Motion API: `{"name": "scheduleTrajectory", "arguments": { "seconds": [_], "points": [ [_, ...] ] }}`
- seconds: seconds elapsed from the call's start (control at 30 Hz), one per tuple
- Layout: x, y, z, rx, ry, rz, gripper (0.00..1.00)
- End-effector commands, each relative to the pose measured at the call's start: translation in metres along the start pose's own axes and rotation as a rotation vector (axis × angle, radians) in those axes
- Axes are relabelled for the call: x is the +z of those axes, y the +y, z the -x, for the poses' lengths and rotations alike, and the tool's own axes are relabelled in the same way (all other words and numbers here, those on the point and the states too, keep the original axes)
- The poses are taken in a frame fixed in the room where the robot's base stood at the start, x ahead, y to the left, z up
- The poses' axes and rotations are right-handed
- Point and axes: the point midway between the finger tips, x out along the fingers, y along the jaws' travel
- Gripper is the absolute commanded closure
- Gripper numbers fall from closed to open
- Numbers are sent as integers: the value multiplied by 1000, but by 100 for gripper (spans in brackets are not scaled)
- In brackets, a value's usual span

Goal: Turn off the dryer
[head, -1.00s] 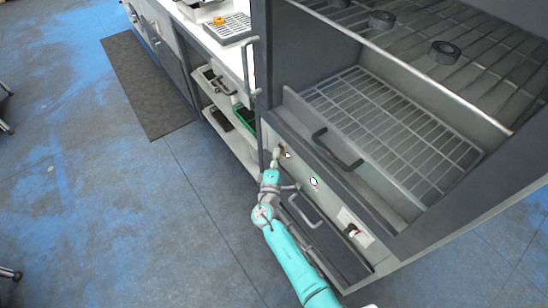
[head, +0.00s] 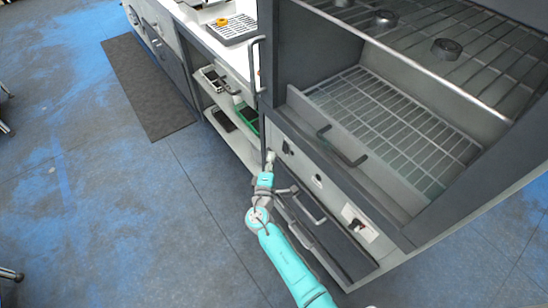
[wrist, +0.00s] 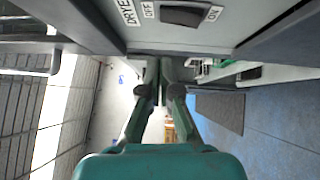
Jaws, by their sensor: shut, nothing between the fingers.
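The dryer (head: 265,60) is the large dark grey cabinet on the right. Its front panel carries a dark rocker switch (head: 287,147) at the left end. I cannot tell surely which side is pressed in. My gripper (head: 270,156) is just left of the switch in the head view, and its fingers (wrist: 159,76) are shut and empty. In the wrist view the fingertips are below the switch and appear apart from it.
Handles (head: 308,208) stick out below. An open rack tray (head: 385,130) is above. A white counter with shelves (head: 238,150) stands at left. The floor at left is open.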

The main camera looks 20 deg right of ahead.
Motion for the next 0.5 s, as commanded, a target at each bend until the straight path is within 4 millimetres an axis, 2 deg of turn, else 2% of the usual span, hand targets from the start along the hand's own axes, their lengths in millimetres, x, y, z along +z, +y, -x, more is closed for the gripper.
{"name": "scheduleTrajectory", "arguments": {
  "seconds": [0.03,0.3,0.5],
  "points": [
    [1,-1,13,-3,3,2,100],
    [1,8,62,-2,4,2,100],
    [2,12,85,-2,2,2,100]
  ]
}}
